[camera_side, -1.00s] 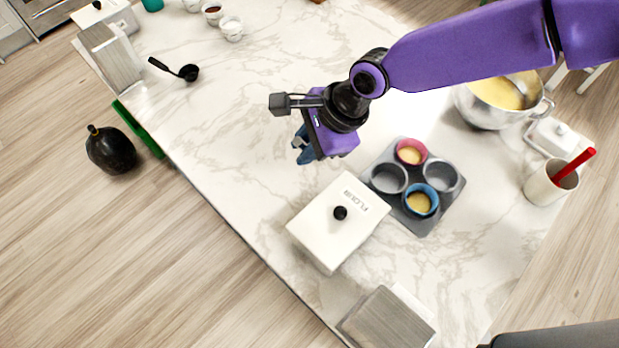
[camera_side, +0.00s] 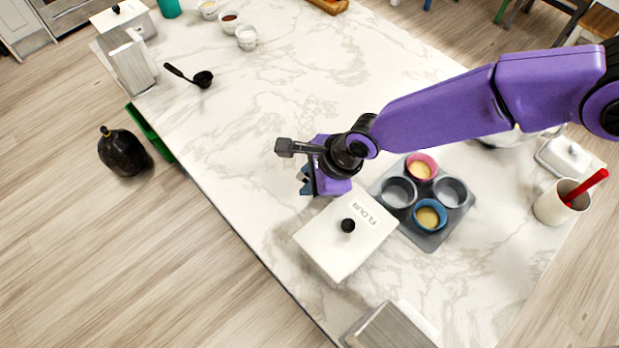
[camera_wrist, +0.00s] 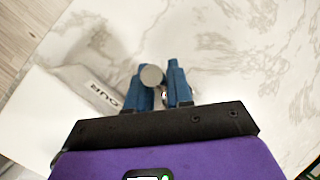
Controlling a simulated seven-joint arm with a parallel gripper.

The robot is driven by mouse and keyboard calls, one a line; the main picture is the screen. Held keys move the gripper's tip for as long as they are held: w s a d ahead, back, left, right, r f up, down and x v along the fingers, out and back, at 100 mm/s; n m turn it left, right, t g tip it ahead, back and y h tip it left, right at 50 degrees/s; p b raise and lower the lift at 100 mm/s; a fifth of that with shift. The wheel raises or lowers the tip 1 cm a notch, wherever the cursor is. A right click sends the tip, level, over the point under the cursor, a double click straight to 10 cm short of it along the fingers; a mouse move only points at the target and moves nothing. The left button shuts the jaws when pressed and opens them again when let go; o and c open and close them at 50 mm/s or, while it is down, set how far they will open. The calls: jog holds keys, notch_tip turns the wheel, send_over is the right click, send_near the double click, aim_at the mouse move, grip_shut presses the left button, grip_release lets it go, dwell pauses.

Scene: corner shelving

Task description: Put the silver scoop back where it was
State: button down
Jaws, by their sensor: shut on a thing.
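My gripper (camera_side: 306,181) is over the marble counter, just beyond the white flour canister in the side view. In the wrist view its blue fingers (camera_wrist: 160,88) are shut on a small grey, round-ended piece, which I take to be the silver scoop (camera_wrist: 152,75). Most of the scoop is hidden by the fingers and wrist. The white flour canister (camera_side: 335,250) has a lid with a black knob and stands closed. The canister also shows at the left in the wrist view (camera_wrist: 50,120), partly hidden by my gripper.
A muffin tin (camera_side: 437,236) with pink and blue filled cups sits right of the flour canister. A black scoop (camera_side: 190,76) lies at upper left. A white crock (camera_side: 556,204) with a red handle and a butter dish (camera_side: 563,157) stand at right. The middle counter is clear.

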jog(key=shift+f, duration=0.2)
jog(key=c, duration=1)
grip_release()
jog(key=v, duration=1.2)
jog(key=shift+d, duration=0.1)
